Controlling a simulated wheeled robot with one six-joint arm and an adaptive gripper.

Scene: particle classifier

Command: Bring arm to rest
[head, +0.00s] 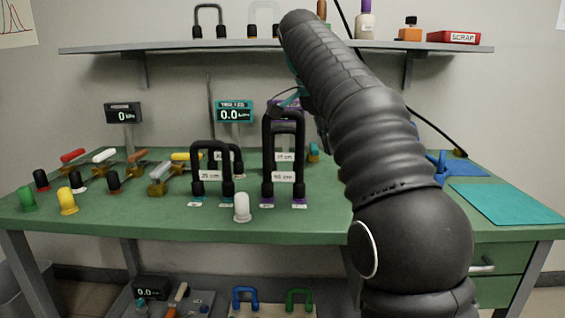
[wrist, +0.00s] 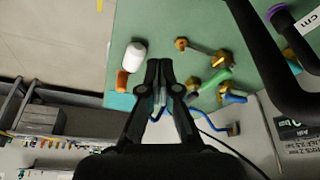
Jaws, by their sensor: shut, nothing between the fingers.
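My arm (head: 350,110) rises from the lower right of the head view and reaches up and forward over the green workbench (head: 330,222), its upper end in front of the shelf. My gripper (wrist: 159,68) shows in the wrist view with its two dark fingers together and nothing between them. In the head view the gripper is mostly hidden behind the arm. In the wrist view it is above the bench top, apart from the white and orange piece beside it.
Tall black arches (head: 283,150) with size labels stand close to the arm. Knobs and coloured-handled tools fill the bench's left side. A shelf (head: 130,48) with containers and a red SCRAP box (head: 453,37) runs behind. A teal mat (head: 505,203) lies clear at right.

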